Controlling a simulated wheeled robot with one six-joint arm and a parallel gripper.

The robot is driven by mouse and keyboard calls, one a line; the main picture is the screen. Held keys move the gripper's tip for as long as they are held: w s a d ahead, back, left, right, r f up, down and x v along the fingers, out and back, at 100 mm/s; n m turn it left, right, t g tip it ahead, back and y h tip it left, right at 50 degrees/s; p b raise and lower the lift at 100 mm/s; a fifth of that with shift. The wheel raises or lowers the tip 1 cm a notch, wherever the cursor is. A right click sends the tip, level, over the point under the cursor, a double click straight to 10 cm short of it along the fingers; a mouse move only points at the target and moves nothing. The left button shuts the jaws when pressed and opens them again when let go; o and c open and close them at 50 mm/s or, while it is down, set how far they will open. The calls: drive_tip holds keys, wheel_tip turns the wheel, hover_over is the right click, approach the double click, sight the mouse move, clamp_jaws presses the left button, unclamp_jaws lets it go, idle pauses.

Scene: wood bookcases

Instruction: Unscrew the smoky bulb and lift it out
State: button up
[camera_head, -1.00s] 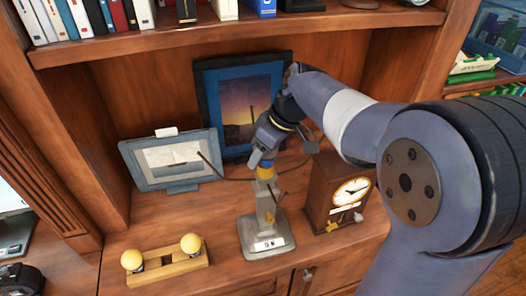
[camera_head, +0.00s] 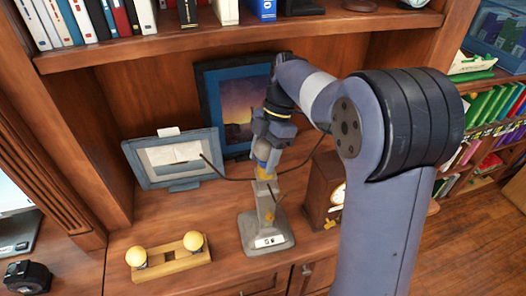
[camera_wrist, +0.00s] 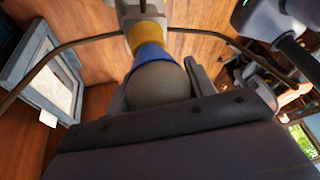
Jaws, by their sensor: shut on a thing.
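The smoky bulb (camera_wrist: 158,84) is a dull grey-brown globe between my fingers in the wrist view. Its neck end meets a blue collar (camera_wrist: 151,55), with a yellow collar (camera_wrist: 145,35) beyond it. How far the bulb sits in the socket is hidden. My gripper (camera_head: 268,145) is shut on the bulb, above the lamp stand, and its fingers lie on both sides of the globe in the wrist view (camera_wrist: 157,88). The grey lamp stand (camera_head: 267,239) is upright on the shelf board, with the yellow collar (camera_head: 263,172) at its top.
A wooden holder (camera_head: 170,264) with two pale yellow bulbs stands left of the lamp. A wooden clock (camera_head: 319,190) stands close on the right, partly behind my arm. Two framed pictures (camera_head: 175,158) (camera_head: 203,88) lean behind. Thin dark rods reach out sideways from the lamp. A bookshelf hangs above.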

drive_tip(key=shift+n, duration=0.4)
idle(0.5)
drive_tip(key=o, duration=0.8)
drive_tip(key=shift+o, duration=0.2)
